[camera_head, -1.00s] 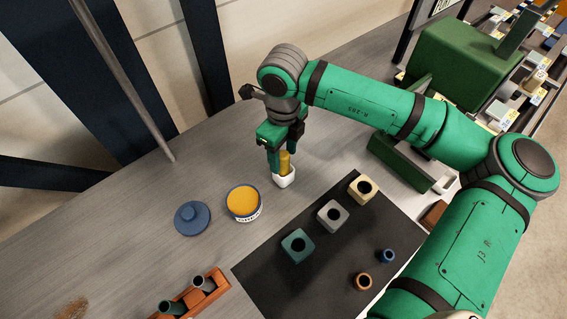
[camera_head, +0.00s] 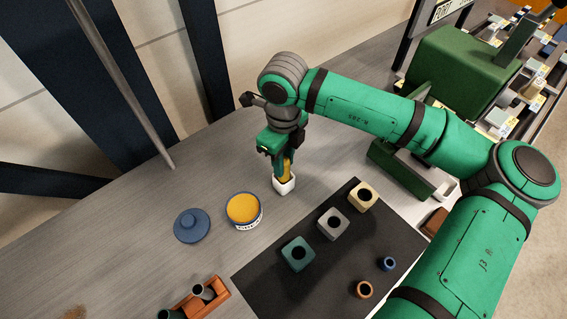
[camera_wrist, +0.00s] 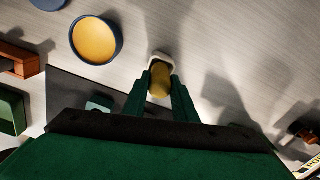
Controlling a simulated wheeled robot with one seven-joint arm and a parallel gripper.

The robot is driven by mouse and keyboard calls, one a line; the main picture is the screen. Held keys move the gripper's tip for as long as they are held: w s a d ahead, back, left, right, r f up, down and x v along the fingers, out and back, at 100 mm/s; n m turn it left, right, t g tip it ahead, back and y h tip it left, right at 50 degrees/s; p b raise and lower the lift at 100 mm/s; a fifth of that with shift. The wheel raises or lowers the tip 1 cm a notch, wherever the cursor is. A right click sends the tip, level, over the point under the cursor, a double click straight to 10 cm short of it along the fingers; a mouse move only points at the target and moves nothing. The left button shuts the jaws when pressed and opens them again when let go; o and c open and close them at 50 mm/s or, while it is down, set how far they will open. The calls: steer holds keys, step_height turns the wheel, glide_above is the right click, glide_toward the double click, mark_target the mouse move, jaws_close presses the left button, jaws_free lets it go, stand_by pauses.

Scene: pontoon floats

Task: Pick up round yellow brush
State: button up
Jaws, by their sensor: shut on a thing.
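The round yellow brush (camera_head: 286,168) is upright, with a yellow upper part and a white lower end (camera_head: 284,185). My gripper (camera_head: 279,166) is shut on its yellow part from above. In the wrist view the yellow part (camera_wrist: 160,82) shows between the two green fingers of my gripper (camera_wrist: 160,90), with the white end (camera_wrist: 160,57) beyond. Part of the brush is hidden by a finger in the head view. I cannot tell whether the white end touches the table.
An open tin of yellow-orange content (camera_head: 243,209) stands left of the brush, beside its blue lid (camera_head: 192,225). A black mat (camera_head: 320,262) with several blocks and two small rings lies at front right. An orange rack (camera_head: 213,298) is at front left. Grey tabletop (camera_head: 330,170) is clear behind the mat.

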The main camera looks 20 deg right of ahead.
step_height(320, 180, up, 27)
steer(key=shift+r, duration=0.15)
stand_by(2.4)
